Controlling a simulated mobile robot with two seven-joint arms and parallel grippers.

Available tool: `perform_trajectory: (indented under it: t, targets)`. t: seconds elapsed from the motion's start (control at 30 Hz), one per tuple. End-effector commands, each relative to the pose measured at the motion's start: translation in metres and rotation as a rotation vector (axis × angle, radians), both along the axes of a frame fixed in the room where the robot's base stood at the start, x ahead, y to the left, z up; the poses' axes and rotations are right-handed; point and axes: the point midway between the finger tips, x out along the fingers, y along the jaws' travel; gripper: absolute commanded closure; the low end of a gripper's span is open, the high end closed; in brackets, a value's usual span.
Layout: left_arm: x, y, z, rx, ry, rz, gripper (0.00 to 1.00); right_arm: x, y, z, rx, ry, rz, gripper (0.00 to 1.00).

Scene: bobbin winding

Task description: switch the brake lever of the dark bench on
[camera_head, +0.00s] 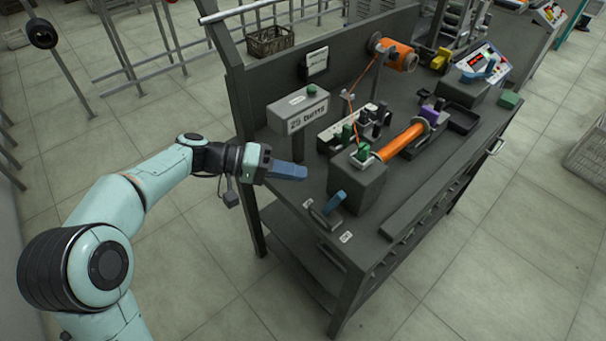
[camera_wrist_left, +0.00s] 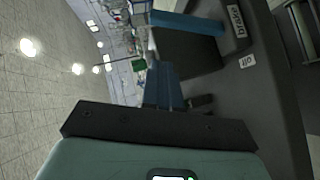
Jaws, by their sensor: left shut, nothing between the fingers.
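The dark bench (camera_head: 310,210) fills the middle of the head view. Its brake lever (camera_head: 334,203) has a blue handle on a dark base near the front left corner, with small white labels at either side. In the left wrist view a blue bar, seemingly the lever (camera_wrist_left: 188,22), crosses the top beside a "brake" label (camera_wrist_left: 236,20) and an "off" label (camera_wrist_left: 247,61). My left gripper (camera_head: 303,173) has blue fingers, shut and empty, at the bench's left edge, up-left of the lever and apart from it. Its fingers (camera_wrist_left: 165,86) also show in the wrist view. My right gripper is out of view.
A grey block (camera_head: 357,188) with an orange bobbin bar (camera_head: 402,141) stands just right of the lever. A turns counter sign (camera_head: 307,116) stands behind my gripper. An orange wire spool (camera_head: 397,56) is at the back.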

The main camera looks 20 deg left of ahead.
Motion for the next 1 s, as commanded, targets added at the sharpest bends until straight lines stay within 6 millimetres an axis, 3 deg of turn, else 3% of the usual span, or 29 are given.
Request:
perform_trajectory:
  t: [0.2, 0.4, 1.0]
  targets:
    - [-0.019, 0.042, 0.014, 0.001, -0.004, 0.000, 1.00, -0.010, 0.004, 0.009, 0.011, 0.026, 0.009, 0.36]
    - [-0.028, 0.061, 0.019, -0.001, -0.004, -0.004, 1.00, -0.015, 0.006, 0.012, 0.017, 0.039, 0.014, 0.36]
    - [-0.030, 0.065, 0.019, -0.001, -0.003, -0.005, 1.00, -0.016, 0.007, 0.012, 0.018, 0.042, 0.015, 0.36]
